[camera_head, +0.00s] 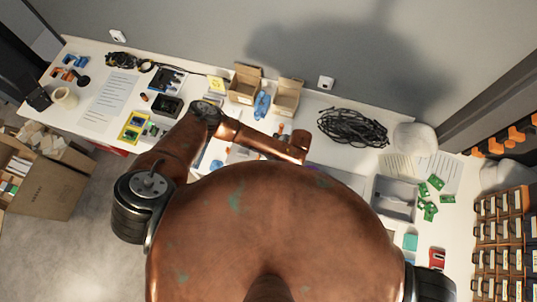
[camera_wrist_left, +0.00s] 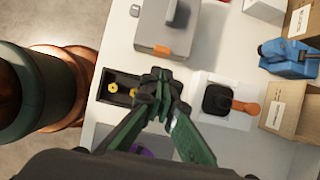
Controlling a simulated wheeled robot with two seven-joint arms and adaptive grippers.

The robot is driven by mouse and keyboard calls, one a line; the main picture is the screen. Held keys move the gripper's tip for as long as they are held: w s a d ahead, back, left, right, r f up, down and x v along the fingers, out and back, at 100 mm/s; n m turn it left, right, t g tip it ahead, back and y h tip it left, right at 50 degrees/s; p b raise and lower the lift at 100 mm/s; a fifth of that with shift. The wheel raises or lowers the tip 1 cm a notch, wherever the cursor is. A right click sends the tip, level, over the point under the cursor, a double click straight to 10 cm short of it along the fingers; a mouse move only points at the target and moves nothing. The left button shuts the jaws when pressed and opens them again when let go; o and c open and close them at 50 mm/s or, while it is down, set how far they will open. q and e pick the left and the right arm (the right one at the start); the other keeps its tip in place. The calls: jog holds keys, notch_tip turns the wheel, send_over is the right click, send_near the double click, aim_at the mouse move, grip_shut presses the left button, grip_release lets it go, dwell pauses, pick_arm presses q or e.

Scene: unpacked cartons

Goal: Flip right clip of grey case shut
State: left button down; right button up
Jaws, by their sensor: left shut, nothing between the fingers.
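The grey case (camera_wrist_left: 163,22) lies at the top of the left wrist view, cut off by the frame edge. An orange clip (camera_wrist_left: 161,50) shows on its lower edge; whether it stands open or flat is unclear. A second clip is not visible. My left gripper (camera_wrist_left: 159,80) is shut and empty, its fingertips just below the clip in the picture, with a gap between; contact is not seen. In the head view my left arm and body cover the left gripper, and I cannot make out the case. My right gripper is not in view.
Beside the left gripper lie a black tray with yellow pieces (camera_wrist_left: 119,89) and a black tool with an orange handle (camera_wrist_left: 222,100). A blue object (camera_head: 262,105) stands between cardboard cartons (camera_head: 244,84). A black cable coil (camera_head: 352,127) and grey bin (camera_head: 395,199) are farther right.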

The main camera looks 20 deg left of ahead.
pick_arm(q)
jog(key=v, duration=0.3)
jog(key=shift+a+r, duration=0.25)
jog(key=shift+r, duration=0.1)
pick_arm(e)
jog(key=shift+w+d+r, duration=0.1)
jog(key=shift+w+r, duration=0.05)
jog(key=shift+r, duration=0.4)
